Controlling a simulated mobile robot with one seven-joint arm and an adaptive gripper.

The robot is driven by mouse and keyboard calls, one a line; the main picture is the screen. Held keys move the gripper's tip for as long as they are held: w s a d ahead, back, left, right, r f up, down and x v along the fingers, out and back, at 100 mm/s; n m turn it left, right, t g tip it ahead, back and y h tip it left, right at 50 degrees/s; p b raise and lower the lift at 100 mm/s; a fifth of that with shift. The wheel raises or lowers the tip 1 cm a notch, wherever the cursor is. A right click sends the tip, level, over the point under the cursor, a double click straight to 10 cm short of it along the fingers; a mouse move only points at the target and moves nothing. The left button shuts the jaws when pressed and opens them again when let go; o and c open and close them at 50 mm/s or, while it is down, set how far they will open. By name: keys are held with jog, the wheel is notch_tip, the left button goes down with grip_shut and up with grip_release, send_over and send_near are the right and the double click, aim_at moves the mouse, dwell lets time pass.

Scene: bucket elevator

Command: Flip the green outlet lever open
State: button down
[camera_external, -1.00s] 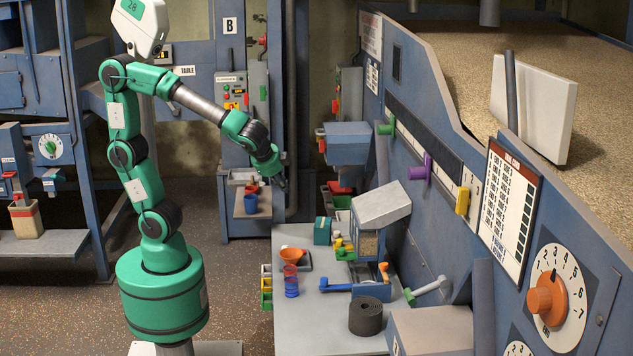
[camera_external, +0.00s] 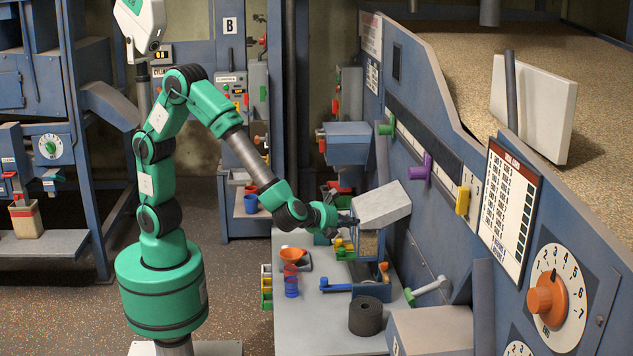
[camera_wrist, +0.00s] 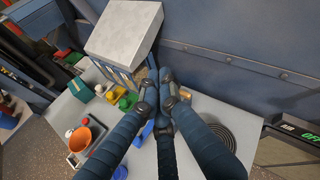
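A lever with a grey arm and a green end (camera_external: 409,296) is on the blue machine's lower side, right of the small hopper unit. Another green handle (camera_external: 387,128) sits in the slotted panel higher up. I cannot tell from labels which is the outlet lever. My gripper (camera_external: 350,219) is at the left side of the tilted grey box (camera_external: 382,205), above and apart from the grey-armed lever. In the wrist view, the dark fingers of my gripper (camera_wrist: 160,88) converge just below that box (camera_wrist: 125,30). Nothing shows clearly between them. I cannot make out the grey-armed lever there.
The grey table (camera_external: 310,335) holds an orange funnel (camera_external: 293,254), blue cups (camera_external: 291,287), a blue-handled crank (camera_external: 334,287) and a dark coiled roll (camera_external: 365,317). A grey block (camera_external: 430,330) stands at the front right. The machine's blue wall (camera_wrist: 240,60) closes off the right side.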

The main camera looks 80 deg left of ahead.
jog(key=d+f+m+t+h, duration=0.2)
jog(key=d+f+m, duration=0.2)
jog(key=d, duration=0.6)
jog(key=w+d+f+m+t+h+p, duration=0.1)
jog(key=d+f+m+h, duration=0.2)
jog(key=d, duration=0.8)
jog(key=d+f+m+t+h, duration=0.2)
jog(key=d+f+m, duration=0.4)
jog(key=d, duration=0.5)
notch_tip(320, 180, down, 2)
jog(key=shift+w+f+m+t+h, duration=0.1)
jog(key=shift+w+m+t+h, duration=0.15)
jog(key=shift+m+h, duration=0.2)
jog(key=w+r+b, duration=0.2)
jog(key=w, duration=0.7)
jog(key=shift+r, duration=0.3)
jog(key=shift+r+p, duration=0.2)
jog(key=shift+p, duration=0.1)
